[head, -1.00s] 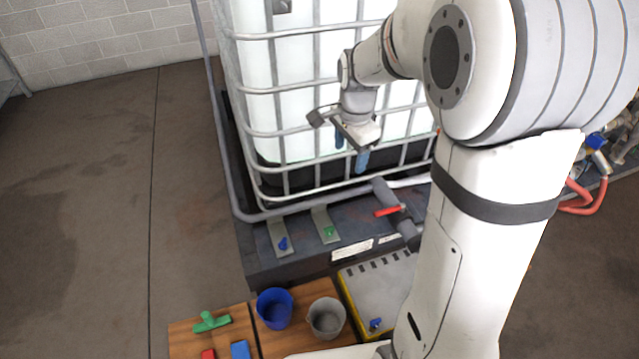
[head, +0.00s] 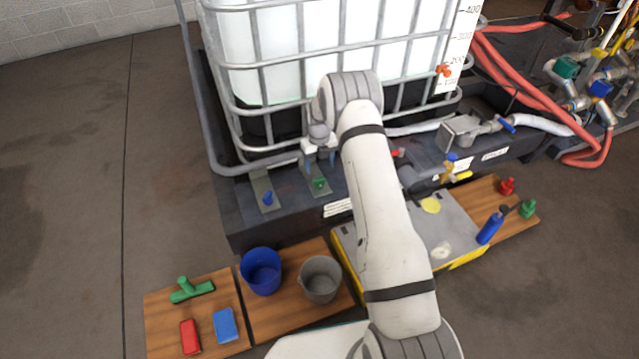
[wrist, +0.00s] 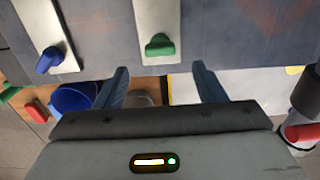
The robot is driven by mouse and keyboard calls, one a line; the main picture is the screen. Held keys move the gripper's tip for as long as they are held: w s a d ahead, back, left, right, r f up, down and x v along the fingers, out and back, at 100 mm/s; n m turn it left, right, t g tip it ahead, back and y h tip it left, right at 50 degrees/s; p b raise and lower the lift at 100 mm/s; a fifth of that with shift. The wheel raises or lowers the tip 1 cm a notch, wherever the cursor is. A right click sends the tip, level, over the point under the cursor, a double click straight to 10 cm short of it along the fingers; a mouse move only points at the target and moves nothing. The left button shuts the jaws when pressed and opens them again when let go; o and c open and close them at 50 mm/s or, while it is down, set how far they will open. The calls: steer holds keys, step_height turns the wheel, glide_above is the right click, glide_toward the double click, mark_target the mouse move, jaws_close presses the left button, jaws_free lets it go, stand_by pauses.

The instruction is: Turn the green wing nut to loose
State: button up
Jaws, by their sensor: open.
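The green wing nut (head: 319,183) sits on a grey metal strip (head: 314,170) on the dark base of the tank cage. In the wrist view the green wing nut (wrist: 159,45) is ahead of my gripper, between the lines of the two fingers, on its pale strip (wrist: 157,15). My gripper (wrist: 160,84) is open, with two blue fingers apart and nothing between them. In the head view my gripper (head: 320,157) hangs just above the wing nut, partly hidden by my arm. I see no contact with the nut.
A blue wing nut (head: 267,198) sits on a strip to the left. Wooden boards below hold a blue bucket (head: 261,271), a grey bucket (head: 320,279) and loose items. A red-handled valve (wrist: 300,133) is at the right. Cage bars (head: 290,105) stand close behind.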

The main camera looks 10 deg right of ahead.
mark_target(319, 179)
step_height(319, 179, down, 8)
steer(key=b, duration=0.2)
steer(key=shift+r+b, duration=0.2)
steer(key=shift+b, duration=0.15)
steer(key=c, duration=1)
